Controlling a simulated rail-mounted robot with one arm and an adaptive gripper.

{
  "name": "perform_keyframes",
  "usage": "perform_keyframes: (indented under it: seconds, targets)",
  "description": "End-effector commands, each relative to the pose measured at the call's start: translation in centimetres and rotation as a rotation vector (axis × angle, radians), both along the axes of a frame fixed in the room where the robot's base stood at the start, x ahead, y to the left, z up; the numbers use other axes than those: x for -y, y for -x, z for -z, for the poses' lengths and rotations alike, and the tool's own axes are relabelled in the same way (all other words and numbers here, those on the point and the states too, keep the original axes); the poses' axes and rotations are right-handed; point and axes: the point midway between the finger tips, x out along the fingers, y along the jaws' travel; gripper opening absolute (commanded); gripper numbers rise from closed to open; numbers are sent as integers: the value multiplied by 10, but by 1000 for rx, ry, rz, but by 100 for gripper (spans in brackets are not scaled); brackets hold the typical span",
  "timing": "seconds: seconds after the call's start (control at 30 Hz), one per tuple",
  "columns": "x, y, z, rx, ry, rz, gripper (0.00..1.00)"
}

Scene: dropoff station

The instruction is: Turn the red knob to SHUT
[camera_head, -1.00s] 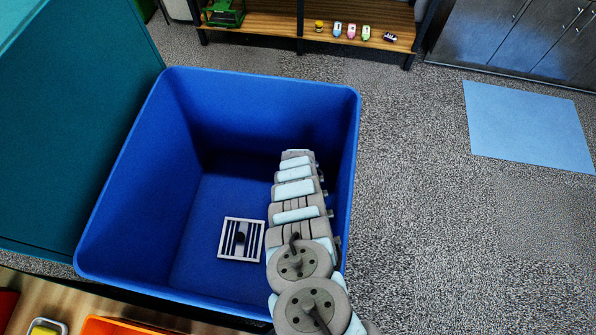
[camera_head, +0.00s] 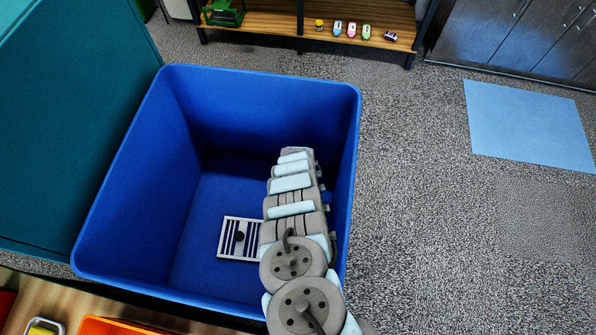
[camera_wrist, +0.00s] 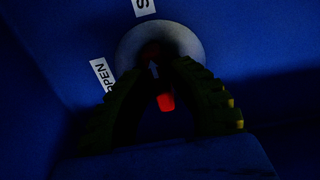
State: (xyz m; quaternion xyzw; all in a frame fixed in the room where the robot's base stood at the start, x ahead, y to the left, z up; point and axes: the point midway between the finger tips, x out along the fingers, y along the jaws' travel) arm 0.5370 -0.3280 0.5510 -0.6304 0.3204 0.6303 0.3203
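The red knob (camera_wrist: 166,102) shows in the wrist view, dim and partly hidden between my fingers. It sits on a round grey plate (camera_wrist: 187,38) on a dark blue wall. A faint arrow mark on it points roughly up the picture. A white label reading OPEN (camera_wrist: 102,74) is left of the plate. Another label (camera_wrist: 143,6), cut off by the top edge, shows only an S. My gripper (camera_wrist: 163,68) has its dark ribbed fingers on either side of the knob, tips close to it; whether they press on it is too dark to tell. The head view hides gripper and knob.
My arm reaches down into a deep blue bin (camera_head: 130,185), close to its right wall. A white slatted piece with a dark round part (camera_head: 240,238) lies on the bin floor beside my arm. A teal cabinet (camera_head: 70,120) stands left; open floor is right.

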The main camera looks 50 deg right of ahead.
Motion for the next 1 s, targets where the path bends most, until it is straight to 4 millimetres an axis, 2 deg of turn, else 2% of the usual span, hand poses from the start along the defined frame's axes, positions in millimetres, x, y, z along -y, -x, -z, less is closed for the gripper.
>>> perform_keyframes:
  seconds: [0.03, 0.07, 0.47, 1.0]
  targets:
    - [0, 0, 1, -1, -1, 0, 35]
    - [0, 0, 0, 0, 0, 0, 44]
    - [0, 0, -2, 0, 0, -1, 44]
    - [0, -2, -32, 2, 0, 0, 44]
